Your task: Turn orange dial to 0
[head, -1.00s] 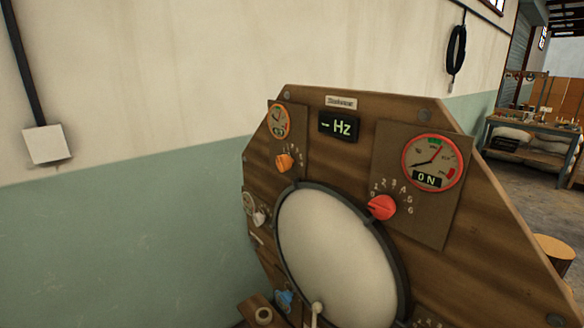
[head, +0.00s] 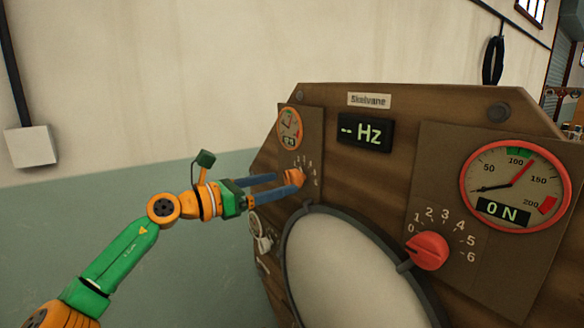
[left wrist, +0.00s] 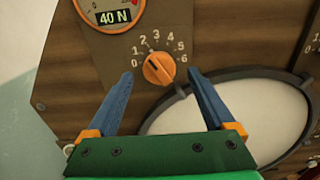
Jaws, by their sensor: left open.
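The orange dial (head: 294,177) is on the upper left panel of the wooden board, below a small gauge. In the left wrist view the orange dial (left wrist: 158,69) has a 0 to 6 scale, and its dark mark points up and left, roughly toward 1 or 2. My left gripper (head: 287,182) comes in from the left with its blue fingers open. In the left wrist view the left gripper's (left wrist: 161,75) fingertips lie on either side of the dial, with gaps; contact is not visible. My right gripper is not in view.
The gauge display (left wrist: 115,16) above the orange dial reads 40 N. A red dial (head: 428,251) and a larger red gauge (head: 515,170) reading 0 N are to the right. A round white drumhead (head: 345,265) lies below. A "-- Hz" display (head: 366,132) is at the top.

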